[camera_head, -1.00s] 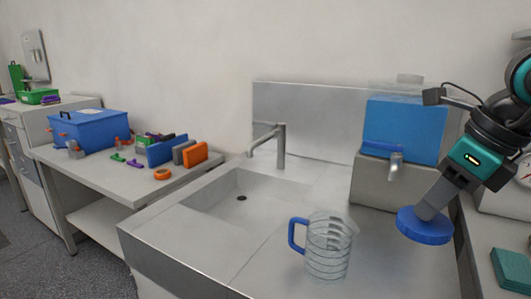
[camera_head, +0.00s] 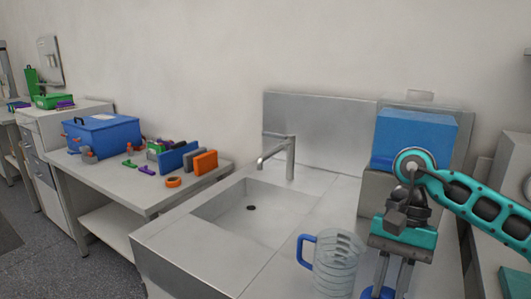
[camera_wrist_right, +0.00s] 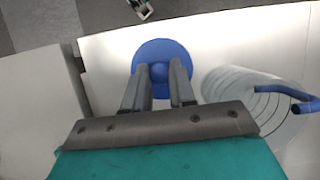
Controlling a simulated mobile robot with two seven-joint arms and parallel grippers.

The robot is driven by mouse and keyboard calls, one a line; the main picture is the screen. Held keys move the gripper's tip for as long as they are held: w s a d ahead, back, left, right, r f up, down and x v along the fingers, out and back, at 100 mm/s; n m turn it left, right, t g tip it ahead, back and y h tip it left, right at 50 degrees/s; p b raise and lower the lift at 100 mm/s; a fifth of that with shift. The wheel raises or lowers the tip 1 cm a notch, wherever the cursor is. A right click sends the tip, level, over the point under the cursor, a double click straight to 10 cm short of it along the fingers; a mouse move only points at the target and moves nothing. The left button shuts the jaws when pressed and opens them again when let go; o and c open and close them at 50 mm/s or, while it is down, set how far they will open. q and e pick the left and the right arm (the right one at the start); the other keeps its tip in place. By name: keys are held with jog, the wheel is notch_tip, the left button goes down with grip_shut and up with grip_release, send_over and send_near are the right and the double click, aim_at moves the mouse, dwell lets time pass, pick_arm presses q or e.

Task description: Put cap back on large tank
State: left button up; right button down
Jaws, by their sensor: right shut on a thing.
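The large tank (camera_head: 425,132) is a blue box on a grey stand to the right of the sink, with a pale, see-through round neck (camera_head: 419,97) on top. My right gripper (camera_head: 385,278) points down in front of the tank, well below its top. It is shut on the knob of the round blue cap (camera_head: 376,293), which is partly cut off by the lower edge of the head view. The right wrist view shows the whole cap (camera_wrist_right: 160,55) between the fingertips (camera_wrist_right: 160,76). My right arm hides the tank's lower front and tap. My left gripper is not in view.
A clear jug (camera_head: 337,265) with a blue handle stands on the counter just left of my right gripper. The sink (camera_head: 250,208) and its faucet (camera_head: 290,158) lie further left. A side table (camera_head: 115,178) holds a blue box and several small parts.

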aim_at(384, 291)
jog(key=n, duration=0.1)
jog(key=f+n+h, duration=0.1)
jog(key=n, duration=0.1)
jog(key=f+n, duration=0.1)
jog(key=shift+s+a+f+n+g+h+p, duration=0.15)
jog(key=shift+s+a+n+g+h+p, duration=0.15)
jog(key=shift+s+a+n+h, duration=0.1)
jog(key=shift+s+f+n, duration=0.1)
jog(key=shift+f+n, duration=0.35)
jog(key=shift+n, duration=0.25)
